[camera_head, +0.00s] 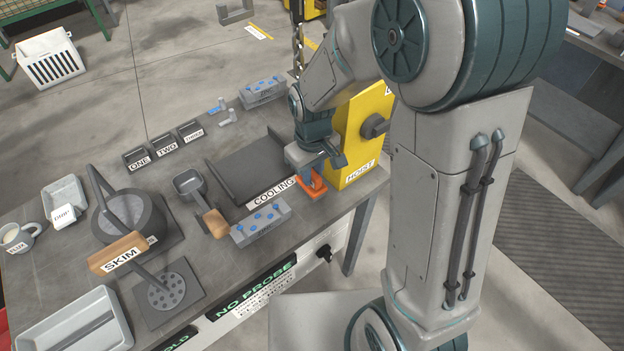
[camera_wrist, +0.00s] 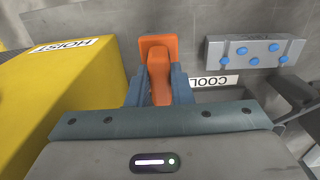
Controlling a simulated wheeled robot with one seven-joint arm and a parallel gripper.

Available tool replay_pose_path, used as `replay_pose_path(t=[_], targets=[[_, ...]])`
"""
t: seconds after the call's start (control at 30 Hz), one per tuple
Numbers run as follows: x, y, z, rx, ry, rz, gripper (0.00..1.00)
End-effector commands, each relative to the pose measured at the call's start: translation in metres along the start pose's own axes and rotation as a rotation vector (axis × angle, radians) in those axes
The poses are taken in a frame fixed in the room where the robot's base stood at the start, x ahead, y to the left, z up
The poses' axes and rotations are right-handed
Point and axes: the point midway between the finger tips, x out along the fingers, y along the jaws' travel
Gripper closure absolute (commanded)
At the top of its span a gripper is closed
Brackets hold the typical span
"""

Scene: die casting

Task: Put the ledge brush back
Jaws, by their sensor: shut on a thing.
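My gripper (camera_head: 318,169) points down near the right edge of the grey bench, beside the yellow hoist box. It is shut on an orange-handled thing (camera_head: 311,189), taken to be the ledge brush; no bristles show. In the wrist view the orange thing (camera_wrist: 159,72) stands between the two blue-grey fingers (camera_wrist: 158,92), its wider end beyond their tips. In the head view its low orange part is at or just above the bench top; I cannot tell whether it touches. My gripper hides its upper part.
The yellow hoist box (camera_head: 362,135) stands close on the right. The dark cooling plate (camera_head: 250,170) lies left, with a grey block with blue studs (camera_head: 262,224) in front. A small ladle (camera_head: 190,184) and the skim pot (camera_head: 125,218) are farther left.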

Motion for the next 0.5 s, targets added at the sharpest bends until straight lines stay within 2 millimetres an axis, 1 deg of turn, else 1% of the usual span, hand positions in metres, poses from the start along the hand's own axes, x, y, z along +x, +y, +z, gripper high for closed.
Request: replay_pose_path(t=[0.1, 0.23, 0.3, 0.5], targets=[[0.018, 0.000, 0.002, 0.000, -0.006, -0.002, 1.00], [0.033, 0.000, 0.001, 0.001, -0.005, -0.001, 1.00], [0.036, 0.000, 0.001, 0.001, -0.002, 0.000, 1.00], [0.036, 0.000, 0.001, 0.000, -0.001, 0.000, 1.00]])
